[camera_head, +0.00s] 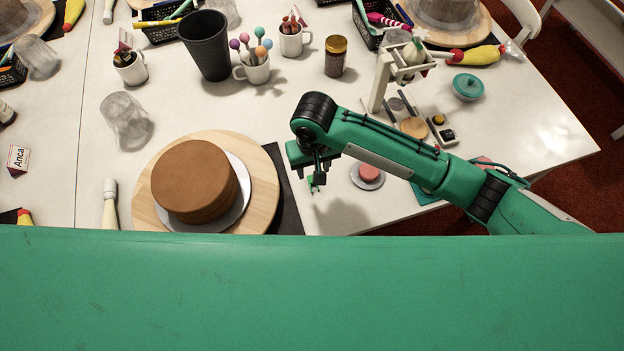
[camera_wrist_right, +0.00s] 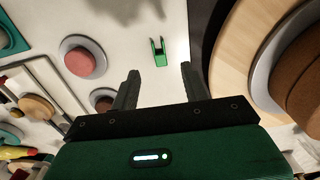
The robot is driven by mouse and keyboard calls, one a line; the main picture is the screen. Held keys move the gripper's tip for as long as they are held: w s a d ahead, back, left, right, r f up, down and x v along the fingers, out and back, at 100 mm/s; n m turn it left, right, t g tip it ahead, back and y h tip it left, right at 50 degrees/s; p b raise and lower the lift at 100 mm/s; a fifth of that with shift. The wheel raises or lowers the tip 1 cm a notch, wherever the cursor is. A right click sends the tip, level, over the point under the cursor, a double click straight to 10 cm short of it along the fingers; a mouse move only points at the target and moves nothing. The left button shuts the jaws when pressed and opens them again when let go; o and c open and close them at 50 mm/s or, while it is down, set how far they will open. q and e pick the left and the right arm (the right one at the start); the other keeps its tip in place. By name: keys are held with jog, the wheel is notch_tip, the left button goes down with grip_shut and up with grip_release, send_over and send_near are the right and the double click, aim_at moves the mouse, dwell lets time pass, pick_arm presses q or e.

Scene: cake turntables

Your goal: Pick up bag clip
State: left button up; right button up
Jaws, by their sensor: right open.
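The bag clip (camera_wrist_right: 158,51) is a small green piece lying on the white table in the right wrist view. It stands ahead of and between the fingers of my right gripper (camera_wrist_right: 158,84), which is open with nothing between them. In the head view the bag clip (camera_head: 312,184) shows as a small green bit just below my right gripper (camera_head: 319,178), partly hidden by it. My right gripper is above the table, apart from the clip. My left gripper is not in view.
A brown cake (camera_head: 192,180) on a round wooden turntable (camera_head: 262,205) stands left of the clip. A small pink disc on a saucer (camera_head: 369,176) lies to its right. A black cup (camera_head: 206,45) and a mug of cake pops (camera_head: 254,70) stand behind. Bare table lies around the clip.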

send_over(314, 188)
jog(key=f, duration=0.4)
jog(key=shift+s+a+f, duration=0.1)
jog(key=shift+s+f, duration=0.15)
jog(key=shift+s, duration=0.05)
jog(key=shift+w+f+p, duration=0.15)
jog(key=shift+f+p, duration=0.2)
jog(key=shift+f, duration=1)
jog(key=shift+w+f+p, duration=0.1)
jog(key=shift+f+p, duration=0.25)
jog(key=shift+f, duration=0.95)
jog(key=c, duration=0.9)
